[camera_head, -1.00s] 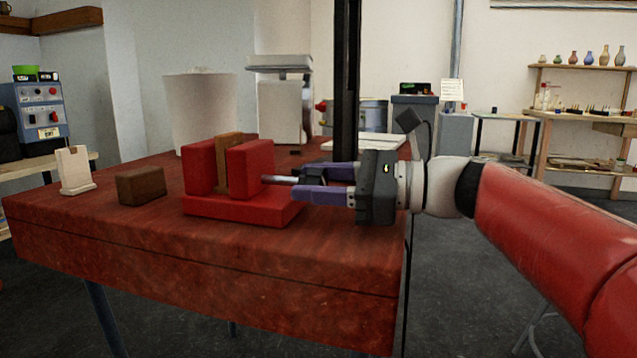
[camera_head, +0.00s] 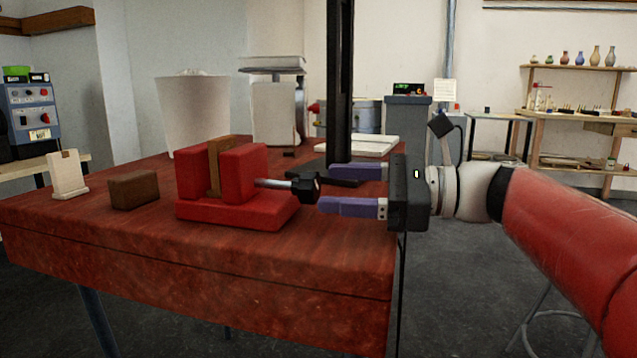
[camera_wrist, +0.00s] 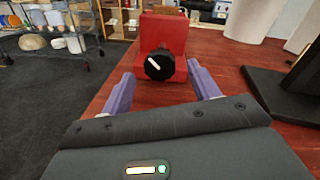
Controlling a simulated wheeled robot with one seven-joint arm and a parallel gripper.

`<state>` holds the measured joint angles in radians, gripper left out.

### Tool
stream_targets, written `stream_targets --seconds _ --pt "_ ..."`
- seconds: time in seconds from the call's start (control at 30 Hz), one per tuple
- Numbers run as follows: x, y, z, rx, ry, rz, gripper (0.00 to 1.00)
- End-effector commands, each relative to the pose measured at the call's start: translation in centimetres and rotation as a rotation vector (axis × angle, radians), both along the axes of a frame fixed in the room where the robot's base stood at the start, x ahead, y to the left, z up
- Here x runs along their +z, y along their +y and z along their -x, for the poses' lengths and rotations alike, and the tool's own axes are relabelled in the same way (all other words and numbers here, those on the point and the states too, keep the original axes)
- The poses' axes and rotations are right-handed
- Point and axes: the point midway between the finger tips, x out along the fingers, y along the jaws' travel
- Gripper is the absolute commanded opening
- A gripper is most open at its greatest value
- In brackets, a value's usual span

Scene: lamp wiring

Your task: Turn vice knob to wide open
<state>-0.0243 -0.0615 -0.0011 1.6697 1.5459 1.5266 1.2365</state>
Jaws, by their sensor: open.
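The red vice (camera_head: 238,205) stands on the red-brown table, with a brown wooden piece (camera_head: 221,166) between its jaws. Its black knob (camera_head: 304,187) sits on a grey shaft on the vice's right side. In the wrist view the knob (camera_wrist: 159,65) faces me with a white pointer line slanting to the upper left. My gripper (camera_head: 325,190) is open, its two purple fingers apart and pointing at the knob from the right. In the wrist view the fingers (camera_wrist: 160,84) lie on either side of the knob, which is just ahead of them with nothing held.
A brown block (camera_head: 134,189) and a small cream stand (camera_head: 67,176) are left of the vice. A dark post (camera_head: 340,80) on a flat base rises behind my gripper. A white bin (camera_head: 193,115) and a white tray (camera_head: 357,145) are farther back. The front of the table is clear.

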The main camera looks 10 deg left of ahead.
Motion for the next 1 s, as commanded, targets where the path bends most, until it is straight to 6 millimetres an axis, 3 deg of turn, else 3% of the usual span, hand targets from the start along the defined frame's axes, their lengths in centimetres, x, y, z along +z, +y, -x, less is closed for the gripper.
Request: stream_targets --seconds 0.23,0.6,0.8,1.0 --pt "0.1 -2.9 0.1 -0.001 0.0 0.001 0.61" --pt "0.3 -3.1 0.2 0.001 0.006 0.007 0.6" --pt "3.0 -3.0 0.7 -0.036 0.168 0.201 0.6" --pt "3.3 -3.5 0.6 -0.113 0.304 0.344 0.6"
